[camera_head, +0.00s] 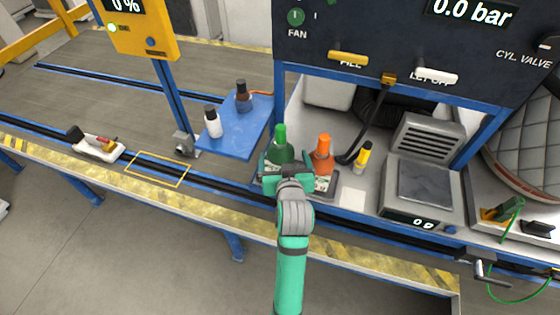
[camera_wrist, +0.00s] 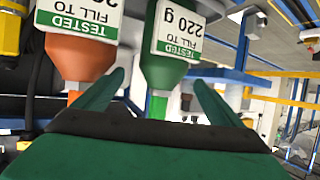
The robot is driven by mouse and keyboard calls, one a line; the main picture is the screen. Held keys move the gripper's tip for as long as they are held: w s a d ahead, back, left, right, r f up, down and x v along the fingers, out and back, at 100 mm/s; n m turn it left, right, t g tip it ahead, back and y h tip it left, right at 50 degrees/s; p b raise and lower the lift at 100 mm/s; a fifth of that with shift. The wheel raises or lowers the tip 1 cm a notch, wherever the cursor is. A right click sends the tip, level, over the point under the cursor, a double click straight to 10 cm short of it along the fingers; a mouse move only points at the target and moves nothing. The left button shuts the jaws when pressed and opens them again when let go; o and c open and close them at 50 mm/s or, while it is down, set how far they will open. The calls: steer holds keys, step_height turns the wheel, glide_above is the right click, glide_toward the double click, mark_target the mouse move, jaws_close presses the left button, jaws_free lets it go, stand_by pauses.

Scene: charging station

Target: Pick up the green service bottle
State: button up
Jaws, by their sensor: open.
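In the wrist view, which is upside down, the bottle (camera_wrist: 161,72) has a white label reading "TESTED FILL TO 220 g". My gripper (camera_head: 284,172) is open, just in front of the bottle and hiding its lower part. In the wrist view my gripper (camera_wrist: 158,80) has one finger on each side of the bottle, with visible gaps. An orange bottle (camera_head: 322,155) stands close on the right; the left finger in the wrist view lies near it (camera_wrist: 80,60).
A small yellow bottle (camera_head: 363,157) and a scale (camera_head: 424,190) stand to the right. A blue shelf (camera_head: 233,139) at the left carries a white bottle (camera_head: 213,124) and a brown bottle (camera_head: 243,98). A dark panel (camera_head: 400,50) overhangs the bench behind.

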mark_target(281, 154)
steer(key=shift+a+x, duration=0.15)
steer(key=shift+x, duration=1.2)
steer(key=shift+a+x, duration=0.15)
steer(key=shift+x, duration=1.2)
steer(key=c, duration=2)
